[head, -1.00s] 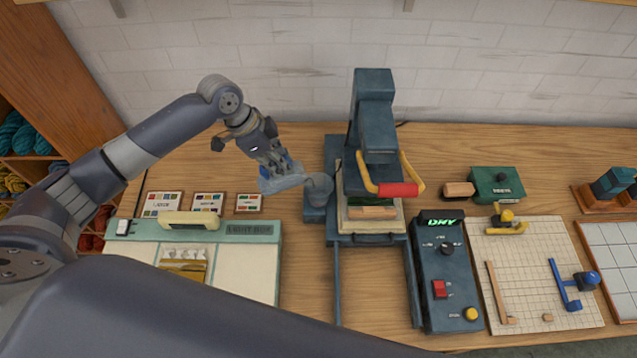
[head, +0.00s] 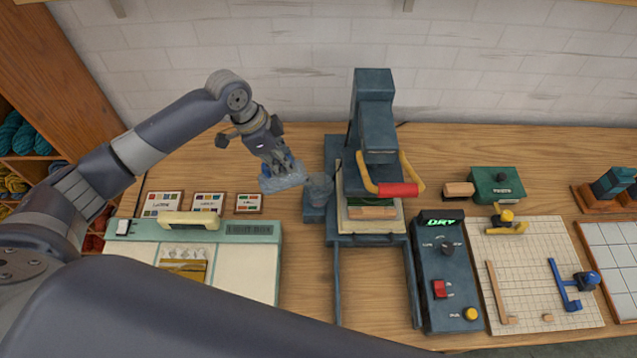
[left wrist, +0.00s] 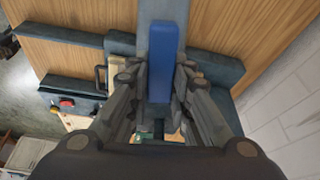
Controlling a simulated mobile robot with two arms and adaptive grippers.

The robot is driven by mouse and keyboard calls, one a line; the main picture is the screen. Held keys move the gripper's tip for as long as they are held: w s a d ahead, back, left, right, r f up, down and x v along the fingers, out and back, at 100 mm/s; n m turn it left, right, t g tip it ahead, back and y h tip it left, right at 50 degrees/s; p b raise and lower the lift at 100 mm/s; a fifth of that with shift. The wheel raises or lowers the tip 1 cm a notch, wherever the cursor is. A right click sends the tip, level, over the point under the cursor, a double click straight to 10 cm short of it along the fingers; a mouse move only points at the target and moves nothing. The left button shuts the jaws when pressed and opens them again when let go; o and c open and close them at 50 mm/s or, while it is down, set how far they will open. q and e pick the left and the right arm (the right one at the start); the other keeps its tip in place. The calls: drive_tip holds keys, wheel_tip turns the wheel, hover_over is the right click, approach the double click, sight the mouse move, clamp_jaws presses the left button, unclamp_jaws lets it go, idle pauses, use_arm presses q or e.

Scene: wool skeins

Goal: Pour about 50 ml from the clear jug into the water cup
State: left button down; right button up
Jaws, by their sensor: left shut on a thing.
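My left gripper (head: 277,163) is shut on the clear jug (head: 282,179), a pale, see-through vessel that looks tilted. In the left wrist view a blue upright part, which looks like the jug's handle (left wrist: 161,60), sits between the fingers. The water cup (head: 320,187), small and grey, stands on a dark blue ledge left of the press. The jug's right end is close beside the cup; I cannot tell whether they touch. The water levels and any stream are too small to make out. My right gripper is not in view.
The dark blue press (head: 375,130) with a red-handled yellow lever stands right of the cup. A light box (head: 240,229) and small cards lie to the left. A control box marked DRY (head: 446,280) is in front right. The wood between light box and press is bare.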

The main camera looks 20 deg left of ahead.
sight(263, 166)
use_arm(q)
drive_tip(key=shift+w+d+r+y, duration=0.15)
drive_tip(key=shift+w+d+y, duration=0.05)
drive_tip(key=shift+d, duration=0.2)
drive_tip(key=shift+w+d+r+y, duration=0.15)
drive_tip(key=shift+w+d+y, duration=0.05)
drive_tip(key=shift+d, duration=0.2)
idle(0.9)
